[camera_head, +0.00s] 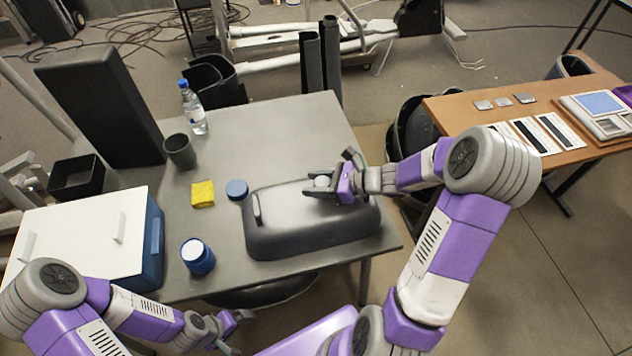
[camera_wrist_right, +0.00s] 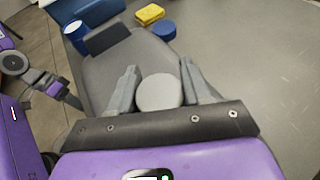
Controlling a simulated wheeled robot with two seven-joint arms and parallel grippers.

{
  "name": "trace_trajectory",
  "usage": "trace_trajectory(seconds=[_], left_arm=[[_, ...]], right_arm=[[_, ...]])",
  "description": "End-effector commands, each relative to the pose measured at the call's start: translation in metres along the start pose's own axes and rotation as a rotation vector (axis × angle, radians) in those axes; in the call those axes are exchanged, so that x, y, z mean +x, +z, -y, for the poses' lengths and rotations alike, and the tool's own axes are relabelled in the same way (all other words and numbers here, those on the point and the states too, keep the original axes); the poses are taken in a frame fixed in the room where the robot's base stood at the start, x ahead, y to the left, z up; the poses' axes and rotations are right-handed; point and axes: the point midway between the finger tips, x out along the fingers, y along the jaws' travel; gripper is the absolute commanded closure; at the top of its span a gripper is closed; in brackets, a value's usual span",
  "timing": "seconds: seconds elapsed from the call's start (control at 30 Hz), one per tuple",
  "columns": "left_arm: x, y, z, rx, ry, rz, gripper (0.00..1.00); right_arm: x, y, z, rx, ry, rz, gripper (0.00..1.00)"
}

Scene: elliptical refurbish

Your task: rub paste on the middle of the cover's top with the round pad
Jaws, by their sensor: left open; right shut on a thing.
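The dark grey cover (camera_head: 300,228) lies on the grey table with its rounded top facing up; in the right wrist view its top (camera_wrist_right: 135,60) stretches away beneath the gripper. My right gripper (camera_head: 325,186) is over the far right part of the cover, shut on the round pad (camera_wrist_right: 158,92), a pale grey disc. I cannot tell whether the pad touches the cover. No paste shows on the visible top. An open blue jar (camera_head: 197,257) with white inside stands left of the cover. My left gripper (camera_head: 232,330) is open and empty, low in front of the table.
A blue lid (camera_head: 237,189) and yellow sponge (camera_head: 202,194) lie left of the cover. A dark cup (camera_head: 180,151), water bottle (camera_head: 193,108) and white-lidded blue box (camera_head: 90,236) stand further left. The table's back middle is clear. A wooden desk (camera_head: 470,110) stands at right.

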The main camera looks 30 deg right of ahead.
Motion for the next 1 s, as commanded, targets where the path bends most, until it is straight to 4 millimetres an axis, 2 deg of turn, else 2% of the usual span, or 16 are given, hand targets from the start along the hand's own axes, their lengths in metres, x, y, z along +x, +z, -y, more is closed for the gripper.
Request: trace_trajectory(seconds=[0.63, 0.83, 1.0], left_arm=[[0.011, -0.001, 0.004, 0.0, 0.0, 0.0, 0.0], [0.011, -0.001, 0.004, 0.0, 0.0, 0.0, 0.0], [0.015, -0.001, 0.006, 0.0, 0.0, 0.0, 0.0]], right_arm=[[0.005, -0.013, 0.0, 0.001, 0.0, 0.0, 0.79], [0.008, -0.011, -0.002, 0.0, 0.001, 0.001, 0.79], [0.019, -0.006, -0.009, -0.001, 0.002, 0.001, 0.79]])
